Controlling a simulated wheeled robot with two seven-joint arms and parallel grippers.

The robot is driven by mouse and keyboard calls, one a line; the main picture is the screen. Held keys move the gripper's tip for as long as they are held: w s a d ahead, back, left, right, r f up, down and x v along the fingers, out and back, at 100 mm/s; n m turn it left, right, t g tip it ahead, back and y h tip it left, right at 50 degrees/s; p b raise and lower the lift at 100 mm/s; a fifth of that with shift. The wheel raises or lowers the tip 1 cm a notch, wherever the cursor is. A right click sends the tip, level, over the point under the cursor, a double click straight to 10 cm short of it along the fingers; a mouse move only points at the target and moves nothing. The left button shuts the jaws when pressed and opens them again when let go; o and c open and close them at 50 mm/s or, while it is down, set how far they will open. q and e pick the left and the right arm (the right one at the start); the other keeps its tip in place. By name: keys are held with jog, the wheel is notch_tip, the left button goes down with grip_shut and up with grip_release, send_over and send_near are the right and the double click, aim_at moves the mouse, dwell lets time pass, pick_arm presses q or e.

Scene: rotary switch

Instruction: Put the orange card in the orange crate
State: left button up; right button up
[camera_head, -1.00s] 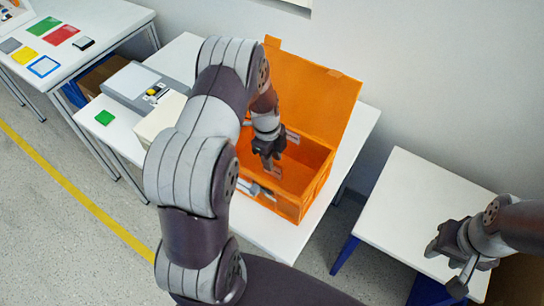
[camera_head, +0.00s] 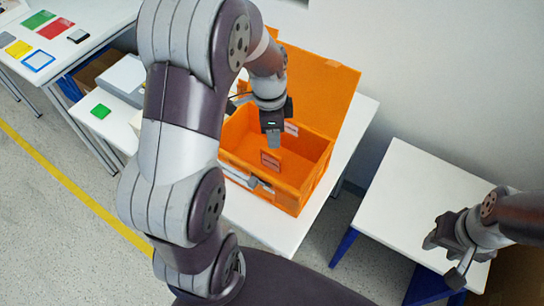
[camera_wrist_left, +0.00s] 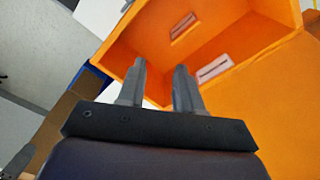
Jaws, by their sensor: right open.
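The orange crate (camera_head: 290,195) stands on a white table with its lid (camera_head: 325,90) open and leaning back. My left gripper (camera_head: 273,140) points down over the crate's opening. In the left wrist view its two fingers (camera_wrist_left: 160,80) are apart with nothing seen between them, and the crate (camera_wrist_left: 140,32) lies beyond them. I cannot pick out the orange card; it may blend with the orange crate or be hidden. An orange patch with a pale slot (camera_head: 270,160) shows inside the crate. My right gripper (camera_head: 452,240) is open and empty over the right table.
Red (camera_head: 56,28), yellow (camera_head: 19,49) and blue-edged (camera_head: 38,61) cards lie on the far left table. The right white table (camera_head: 410,190) is mostly bare.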

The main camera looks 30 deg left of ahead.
pick_arm(q)
jog(key=s+d+n+t, duration=0.1)
jog(key=s+d+n, duration=0.4)
jog(key=s+n, duration=0.4)
jog(key=shift+s+d+r+n+y, duration=0.15)
jog(key=shift+s+r+n+y, duration=0.2)
jog(key=shift+n, duration=0.95)
